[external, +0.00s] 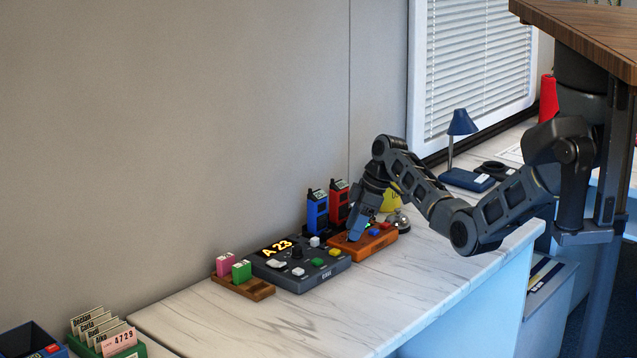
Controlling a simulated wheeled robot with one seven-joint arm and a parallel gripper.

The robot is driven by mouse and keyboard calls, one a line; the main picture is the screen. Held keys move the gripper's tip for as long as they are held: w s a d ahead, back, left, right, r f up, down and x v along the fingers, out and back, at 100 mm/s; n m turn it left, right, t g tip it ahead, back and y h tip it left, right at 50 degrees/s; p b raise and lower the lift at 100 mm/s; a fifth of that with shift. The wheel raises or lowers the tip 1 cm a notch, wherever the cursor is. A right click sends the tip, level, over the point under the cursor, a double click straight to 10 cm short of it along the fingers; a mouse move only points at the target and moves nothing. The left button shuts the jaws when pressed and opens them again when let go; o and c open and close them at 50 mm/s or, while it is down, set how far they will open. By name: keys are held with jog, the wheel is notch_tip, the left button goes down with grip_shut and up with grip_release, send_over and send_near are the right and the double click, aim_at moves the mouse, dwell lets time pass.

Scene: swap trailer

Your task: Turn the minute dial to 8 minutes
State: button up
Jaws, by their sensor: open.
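A dark console (318,276) with a lit "A 23" display lies on the marble counter. A black knob (297,252) stands up from it; I cannot read any minute marks. To its right is an orange-brown box (374,246) with small coloured buttons on top. My gripper (352,238) points down over the left part of this box, its fingertips at or just above the top. It is open. The fingers hide that part of the box, so I cannot tell if a dial is between them or which knob is the minute dial.
A blue radio (317,212) and a red radio (339,203) stand behind the box. A bell (399,222) and a yellow object (392,202) are close to its right. A wooden tray (259,292) holds pink and green blocks at left. The counter front (330,318) is clear.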

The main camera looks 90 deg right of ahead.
jog(key=shift+w+f, duration=0.15)
jog(key=shift+f, duration=0.1)
grip_shut()
dwell(0.4)
